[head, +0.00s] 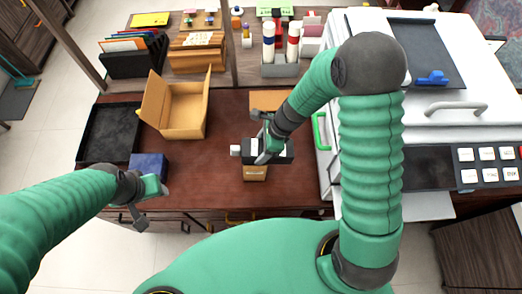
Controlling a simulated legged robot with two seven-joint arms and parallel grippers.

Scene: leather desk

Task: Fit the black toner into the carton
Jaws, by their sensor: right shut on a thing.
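The black toner (283,155) is a dark block with a white piece at its left end. My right gripper (268,150) is shut on it, over the middle of the desk. The open cardboard carton (185,112) stands to the left and behind, with flaps raised at its left and right; its inside looks empty. My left gripper (152,203) is open and empty near the desk's front edge, in front of a dark blue box (149,166).
A small brown box (255,173) is just below the toner in the picture. A black tray (107,135) lies at the left. A large white printer (425,110) fills the right side. A shelf (222,80) with files and bottles runs along the back.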

